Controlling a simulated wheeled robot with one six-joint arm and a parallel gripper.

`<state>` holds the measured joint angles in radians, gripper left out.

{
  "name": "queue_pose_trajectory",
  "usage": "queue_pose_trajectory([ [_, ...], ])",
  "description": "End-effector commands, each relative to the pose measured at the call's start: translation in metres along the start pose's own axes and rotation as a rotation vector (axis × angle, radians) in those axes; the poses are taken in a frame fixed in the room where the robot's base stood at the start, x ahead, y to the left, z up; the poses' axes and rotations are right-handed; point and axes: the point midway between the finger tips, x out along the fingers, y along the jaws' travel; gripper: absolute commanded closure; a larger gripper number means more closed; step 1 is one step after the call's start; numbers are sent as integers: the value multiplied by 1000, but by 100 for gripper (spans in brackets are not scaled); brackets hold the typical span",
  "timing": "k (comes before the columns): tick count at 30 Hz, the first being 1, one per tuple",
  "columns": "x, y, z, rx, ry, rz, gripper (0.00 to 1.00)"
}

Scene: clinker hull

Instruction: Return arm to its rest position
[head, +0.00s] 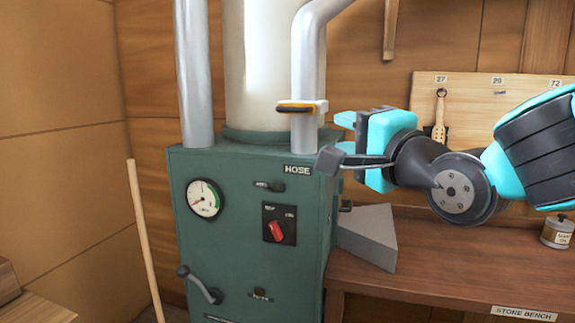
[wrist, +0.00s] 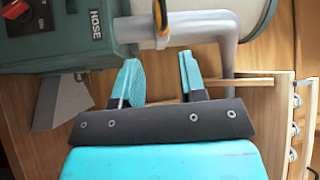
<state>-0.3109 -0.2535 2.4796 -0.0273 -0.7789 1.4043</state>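My gripper (head: 344,133) is in front of the tool board, just right of the green machine's upper right edge, with my arm reaching in from the right. In the wrist view my gripper (wrist: 159,68) shows two cyan fingers set well apart, with nothing held between them. The green machine (head: 185,270), labelled HOSE, stands left of my gripper; its corner also shows in the wrist view (wrist: 60,45). A grey pipe (head: 305,70) with an orange-and-black clamp handle (head: 296,107) rises above the machine near my fingers. Whether my fingers touch anything is not clear.
The store bench (head: 460,270) lies below my arm, with a grey wedge block (head: 368,238) and a jar (head: 557,232). A tool board (head: 470,90) with a hanging brush (head: 439,118) stands behind. A wooden pole (head: 145,240) leans left of the machine.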

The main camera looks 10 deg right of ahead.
Motion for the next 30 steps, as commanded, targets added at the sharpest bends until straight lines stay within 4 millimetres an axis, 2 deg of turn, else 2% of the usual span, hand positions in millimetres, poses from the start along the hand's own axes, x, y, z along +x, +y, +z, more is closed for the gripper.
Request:
queue_pose_trajectory([
  [4,-5,26,13,-112,-68,148,62],
  [8,-28,72,41,-341,-273,398,62],
  [12,-79,117,76,-626,-647,618,62],
  [15,-122,136,94,-798,-949,689,62],
  [18,-160,144,103,-922,-1215,700,62],
  [21,-187,147,107,-995,-1405,683,62],
  [24,-202,147,108,-1030,-1510,664,62],
  [30,-206,147,108,-1041,-1542,658,62],
])
